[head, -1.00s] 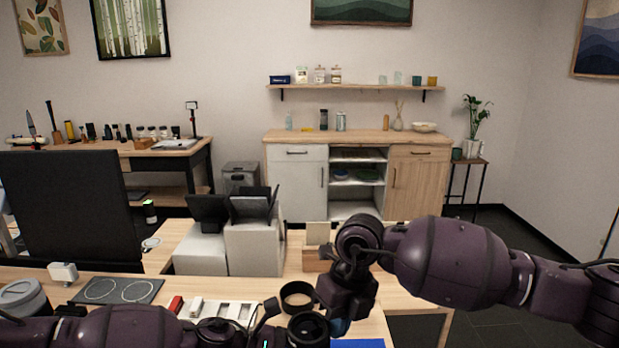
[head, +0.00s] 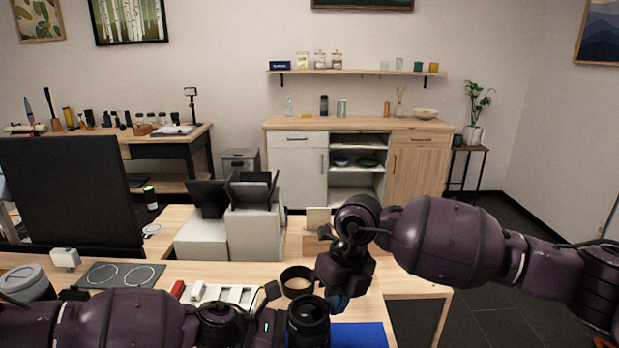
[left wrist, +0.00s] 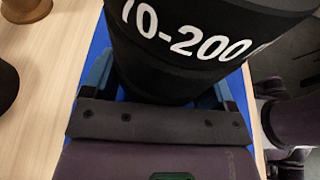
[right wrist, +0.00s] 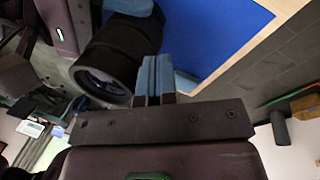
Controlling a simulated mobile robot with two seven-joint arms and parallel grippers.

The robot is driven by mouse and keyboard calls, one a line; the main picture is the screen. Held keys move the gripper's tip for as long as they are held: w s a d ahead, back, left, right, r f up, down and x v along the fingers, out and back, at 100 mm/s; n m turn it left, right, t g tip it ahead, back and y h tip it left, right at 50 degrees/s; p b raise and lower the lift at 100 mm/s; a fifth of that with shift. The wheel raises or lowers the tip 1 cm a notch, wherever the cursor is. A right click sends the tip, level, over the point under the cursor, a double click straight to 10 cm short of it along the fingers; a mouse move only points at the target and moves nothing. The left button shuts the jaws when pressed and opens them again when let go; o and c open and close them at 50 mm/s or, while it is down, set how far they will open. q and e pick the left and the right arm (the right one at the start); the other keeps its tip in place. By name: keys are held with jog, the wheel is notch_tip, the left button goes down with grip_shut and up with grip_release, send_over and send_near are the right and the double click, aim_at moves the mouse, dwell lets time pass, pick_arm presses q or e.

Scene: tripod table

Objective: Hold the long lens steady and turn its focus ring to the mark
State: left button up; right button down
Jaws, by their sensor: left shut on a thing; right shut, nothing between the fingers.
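The long lens (head: 308,318) is a black cylinder at the front of the table, its round front end facing up in the head view. In the left wrist view the lens (left wrist: 195,45) fills the top and carries white "70-200" lettering. My left gripper (left wrist: 160,85) is shut on the lens, with a blue finger at each side. My right gripper (head: 338,300) is shut and empty, close to the right of the lens. In the right wrist view its blue fingertips (right wrist: 154,75) are together beside the lens (right wrist: 118,50). The focus mark is not discernible.
A blue mat (head: 360,335) lies under and right of the lens. A dark ring-shaped holder (head: 297,281) stands just behind it. A white tray (head: 222,294) lies to the left, with a grey box stand (head: 253,235) further back. Floor shows beyond the table's right edge.

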jog(key=a+v, duration=0.1)
jog(key=v, duration=0.4)
jog(key=shift+s+r, duration=0.25)
jog(key=shift+r, duration=0.3)
pick_arm(q)
jog(key=o, duration=0.6)
jog(key=shift+o, duration=0.2)
